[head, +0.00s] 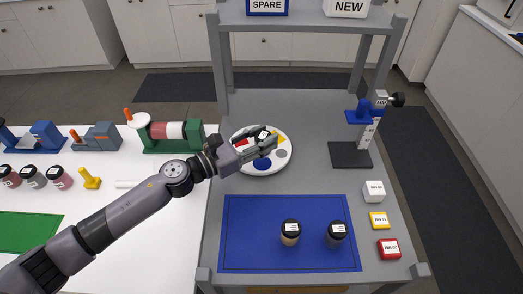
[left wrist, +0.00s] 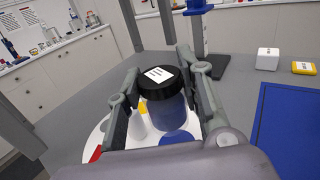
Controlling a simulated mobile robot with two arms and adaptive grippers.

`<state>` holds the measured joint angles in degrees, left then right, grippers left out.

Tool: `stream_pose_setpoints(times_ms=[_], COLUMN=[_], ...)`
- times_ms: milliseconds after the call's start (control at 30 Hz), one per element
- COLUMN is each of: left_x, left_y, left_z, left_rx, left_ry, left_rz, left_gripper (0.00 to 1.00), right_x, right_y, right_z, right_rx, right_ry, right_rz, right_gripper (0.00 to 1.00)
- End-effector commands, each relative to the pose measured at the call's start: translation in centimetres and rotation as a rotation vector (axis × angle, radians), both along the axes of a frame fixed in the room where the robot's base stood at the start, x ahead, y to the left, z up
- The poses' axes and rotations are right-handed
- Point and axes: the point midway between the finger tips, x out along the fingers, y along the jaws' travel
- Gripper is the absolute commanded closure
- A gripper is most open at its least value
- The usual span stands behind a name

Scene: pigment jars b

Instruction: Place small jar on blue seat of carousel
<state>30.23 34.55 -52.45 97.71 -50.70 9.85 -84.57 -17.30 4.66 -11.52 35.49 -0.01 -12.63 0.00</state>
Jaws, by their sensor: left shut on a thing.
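The carousel (head: 239,162) is a white round disc with coloured seats, on the grey bench. Its blue seat (head: 262,163) shows at its front side, and in the left wrist view (left wrist: 178,137) it lies just below the held jar. My left gripper (head: 264,143) is over the carousel and shut on the small jar (left wrist: 172,112). The jar has a black lid with a white label and a bluish clear body. It looks upright between the fingers. The fingers mostly hide it in the head view. I cannot tell whether its base touches the carousel. My right gripper is not in view.
Two dark-lidded jars (head: 290,238) (head: 336,240) stand on a blue mat (head: 255,225). White (head: 374,191), yellow (head: 379,220) and red (head: 389,248) blocks line the right edge. A stand with a blue platform (head: 350,155) is behind them. Bench posts (head: 222,65) rise at the back.

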Motion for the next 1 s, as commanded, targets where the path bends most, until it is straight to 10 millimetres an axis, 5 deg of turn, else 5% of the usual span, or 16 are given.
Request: stream_pose_setpoints(times_ms=[300, 767, 800, 1000], left_x=[0.0, 0.0, 0.0, 0.0], left_y=[0.0, 0.0, 0.0, 0.0], left_z=[-3.8, -4.5, -4.4, -4.3], left_rx=[-0.003, -0.001, -0.001, 0.0], left_ry=[0.003, -0.001, -0.001, 0.0], left_rz=[0.002, 0.001, 0.001, 0.001], left_gripper=[0.94, 0.94, 0.64, 0.57], right_x=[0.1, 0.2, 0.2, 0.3], right_y=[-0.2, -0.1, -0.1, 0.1], right_z=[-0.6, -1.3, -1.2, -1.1], right_rx=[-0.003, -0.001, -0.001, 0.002], right_ry=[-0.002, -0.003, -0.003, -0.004], right_rz=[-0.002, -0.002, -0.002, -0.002], right_gripper=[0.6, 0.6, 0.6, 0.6])
